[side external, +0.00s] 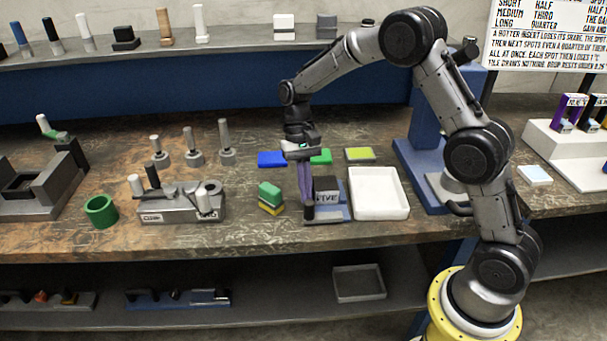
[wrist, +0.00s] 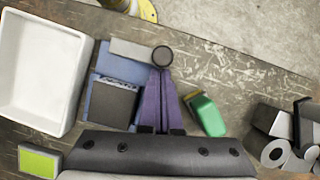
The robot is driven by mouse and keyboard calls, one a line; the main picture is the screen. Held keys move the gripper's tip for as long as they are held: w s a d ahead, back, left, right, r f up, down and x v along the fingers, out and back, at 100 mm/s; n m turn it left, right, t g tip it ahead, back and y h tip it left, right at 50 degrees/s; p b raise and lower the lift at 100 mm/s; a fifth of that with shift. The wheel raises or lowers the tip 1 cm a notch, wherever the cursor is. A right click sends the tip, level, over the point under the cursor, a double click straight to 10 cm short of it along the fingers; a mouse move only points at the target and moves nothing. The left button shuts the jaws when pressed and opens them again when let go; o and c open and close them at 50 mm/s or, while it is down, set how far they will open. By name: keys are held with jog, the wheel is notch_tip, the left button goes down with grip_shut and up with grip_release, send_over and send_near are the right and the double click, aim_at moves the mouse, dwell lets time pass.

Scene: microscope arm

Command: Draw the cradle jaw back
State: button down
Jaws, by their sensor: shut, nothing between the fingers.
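The cradle is a blue base (wrist: 101,104) with a dark, lettered block (wrist: 112,100) on it; the block also shows in the side view (side external: 327,189). The cradle jaw appears to be the grey bar (wrist: 128,50) along the cradle's front edge, with a dark round knob (wrist: 162,56) at its end. My gripper (side external: 306,202) points down at the cradle's left front in the side view. Its purple fingers are shut and empty. In the wrist view the fingertips (wrist: 160,72) reach the knob's edge; I cannot tell whether they touch it.
A white tray (side external: 379,213) stands right of the cradle. A green-and-yellow block (side external: 270,197) lies close to its left. Blue (side external: 272,158) and lime (side external: 360,154) pads lie behind. A grey fixture (side external: 180,205) stands farther left. The bench's front edge is near.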

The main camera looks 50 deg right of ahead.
jog(key=w+d, duration=0.2)
jog(key=w, duration=0.1)
jog(key=shift+w+d+f, duration=0.1)
jog(key=shift+w+d, duration=0.05)
jog(key=shift+w, duration=0.05)
jog(key=v, duration=1)
